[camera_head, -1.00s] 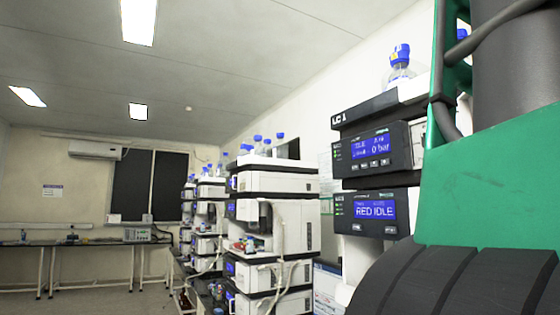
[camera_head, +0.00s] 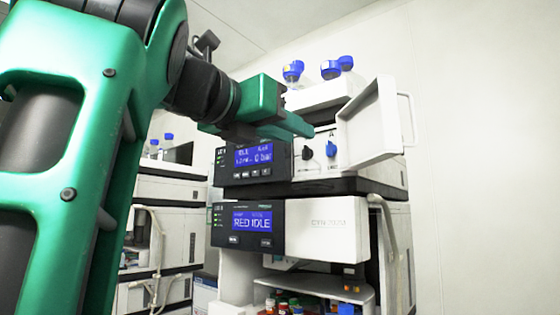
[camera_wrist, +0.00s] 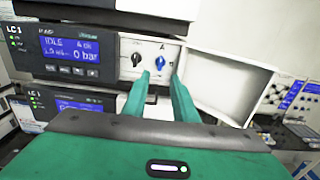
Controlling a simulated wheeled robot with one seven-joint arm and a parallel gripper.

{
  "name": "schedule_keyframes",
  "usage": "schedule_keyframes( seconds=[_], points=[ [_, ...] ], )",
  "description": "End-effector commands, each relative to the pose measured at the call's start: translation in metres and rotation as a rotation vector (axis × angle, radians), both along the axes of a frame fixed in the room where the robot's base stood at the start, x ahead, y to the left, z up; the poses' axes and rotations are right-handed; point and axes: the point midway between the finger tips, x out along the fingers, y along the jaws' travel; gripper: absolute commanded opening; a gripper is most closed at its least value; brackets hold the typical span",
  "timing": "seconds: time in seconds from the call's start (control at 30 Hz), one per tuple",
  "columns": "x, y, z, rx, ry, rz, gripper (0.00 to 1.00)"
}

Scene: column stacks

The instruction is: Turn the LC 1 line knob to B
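The LC 1 stack's pump panel holds a blue knob (camera_head: 331,149) with a letter A above it; the knob also shows in the wrist view (camera_wrist: 160,61). Its exact pointing is too small to tell, and I see no readable B. A black knob (camera_head: 308,154) sits to its left, also in the wrist view (camera_wrist: 136,59). My gripper (camera_head: 306,128) is in front of the panel, up and left of the blue knob in the head view. In the wrist view my gripper (camera_wrist: 161,77) has two green fingers apart, empty, with the blue knob between and just beyond their tips.
A white hinged door (camera_head: 372,125) stands open right of the knobs, close to my right finger in the wrist view. A display reading about 0 bar (camera_head: 253,155) is left of the knobs. Blue-capped bottles (camera_head: 293,70) stand on top.

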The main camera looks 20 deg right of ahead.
Motion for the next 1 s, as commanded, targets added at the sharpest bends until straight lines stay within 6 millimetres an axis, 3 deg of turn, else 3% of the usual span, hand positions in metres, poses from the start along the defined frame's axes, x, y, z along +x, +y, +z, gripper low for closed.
schedule_keyframes(
  seconds=[0.6,1.0],
  points=[
    [0.053,-0.072,-0.001,0.0,0.005,0.001,0.26],
    [0.062,-0.084,-0.001,0.0,0.004,0.003,0.26]
  ],
)
